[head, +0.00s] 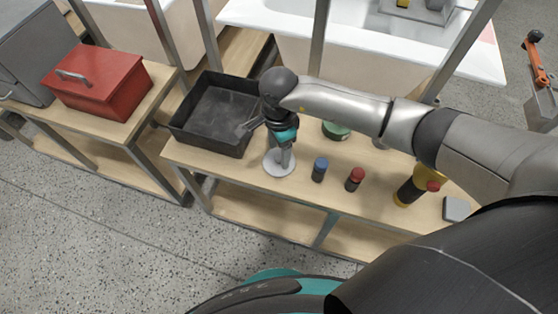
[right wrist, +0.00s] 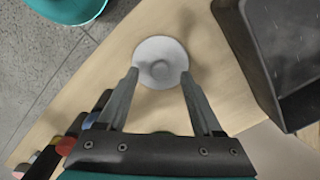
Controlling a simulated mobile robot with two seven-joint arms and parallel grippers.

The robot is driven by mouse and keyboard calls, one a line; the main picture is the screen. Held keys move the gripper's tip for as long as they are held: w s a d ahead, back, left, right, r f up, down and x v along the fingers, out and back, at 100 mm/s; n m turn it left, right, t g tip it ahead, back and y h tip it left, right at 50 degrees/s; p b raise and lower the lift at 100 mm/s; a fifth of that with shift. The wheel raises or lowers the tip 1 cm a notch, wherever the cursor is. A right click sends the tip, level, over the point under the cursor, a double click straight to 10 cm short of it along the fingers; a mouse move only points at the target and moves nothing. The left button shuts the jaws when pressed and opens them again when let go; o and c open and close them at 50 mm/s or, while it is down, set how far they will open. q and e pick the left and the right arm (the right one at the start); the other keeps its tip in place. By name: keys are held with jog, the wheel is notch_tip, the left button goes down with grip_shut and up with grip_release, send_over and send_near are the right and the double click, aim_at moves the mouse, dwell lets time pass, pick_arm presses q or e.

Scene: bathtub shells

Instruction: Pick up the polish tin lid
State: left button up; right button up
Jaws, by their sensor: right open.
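A pale grey round disc with a raised centre, which I take for the polish tin lid (head: 272,168), lies flat on the wooden bench, right of the black tray. In the right wrist view the lid (right wrist: 160,50) lies just beyond and between the fingertips. My right gripper (head: 284,157) points down over the lid, its fingers hiding part of it. In the right wrist view the gripper (right wrist: 160,74) is open, with a finger on either side of the lid's centre and nothing held. I cannot tell whether the fingertips touch it. My left gripper is not in view.
The black tray (head: 185,132) stands close left of the lid. Blue-capped (head: 319,169) and red-capped (head: 355,179) bottles stand to the right. A green round tin (head: 336,130) is behind, near my arm. A yellow-and-black item (head: 409,190) and a grey block (head: 456,209) are farther right.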

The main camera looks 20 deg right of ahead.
notch_tip(320, 180, down, 2)
jog(key=shift+f, duration=0.15)
grip_shut()
dwell(0.5)
